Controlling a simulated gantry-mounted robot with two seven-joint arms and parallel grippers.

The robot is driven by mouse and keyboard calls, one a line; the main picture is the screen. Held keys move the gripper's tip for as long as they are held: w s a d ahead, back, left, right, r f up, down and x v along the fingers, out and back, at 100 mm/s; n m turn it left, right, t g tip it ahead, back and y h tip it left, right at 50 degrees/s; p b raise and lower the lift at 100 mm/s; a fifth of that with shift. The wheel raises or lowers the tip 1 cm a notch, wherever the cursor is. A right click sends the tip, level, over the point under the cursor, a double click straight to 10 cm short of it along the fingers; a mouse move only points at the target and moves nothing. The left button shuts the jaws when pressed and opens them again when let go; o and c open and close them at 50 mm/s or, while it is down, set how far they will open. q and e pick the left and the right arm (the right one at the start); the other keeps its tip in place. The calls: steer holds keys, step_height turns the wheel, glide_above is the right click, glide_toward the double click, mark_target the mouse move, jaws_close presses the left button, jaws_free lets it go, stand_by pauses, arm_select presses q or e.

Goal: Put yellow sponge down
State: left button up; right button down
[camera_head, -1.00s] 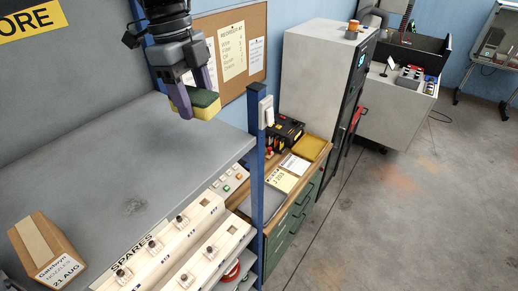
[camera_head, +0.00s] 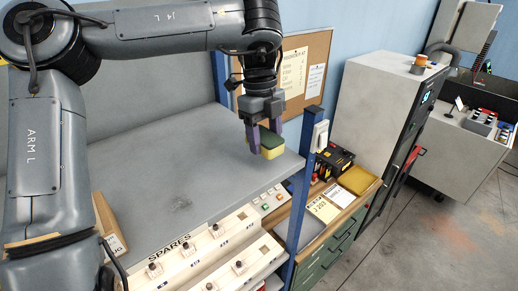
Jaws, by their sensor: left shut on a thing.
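The yellow sponge (camera_head: 271,153) has a dark green top side. My left gripper (camera_head: 264,150) is shut on it, with purple fingers on either side. The sponge is over the right part of the grey shelf (camera_head: 190,180), near its right end; I cannot tell whether it touches the surface. My left arm reaches in from the left and across the top of the view. My right gripper is not in view.
A cardboard box (camera_head: 108,225) sits at the shelf's left, partly behind my arm. A blue post (camera_head: 301,190) stands at the shelf's right end. A cork board (camera_head: 305,65) hangs behind. The shelf's middle is clear.

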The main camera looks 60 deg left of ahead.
mark_target(259, 163)
arm_select(q)
steer(key=shift+s+a+f, duration=0.2)
steer(key=shift+a+f, duration=0.1)
steer(key=shift+a, duration=0.15)
steer(key=shift+s+a+f, duration=0.15)
steer(key=shift+a+f, duration=0.15)
steer(key=shift+a, duration=0.15)
steer(key=shift+f+p, duration=0.8)
steer(key=shift+f, duration=1.25)
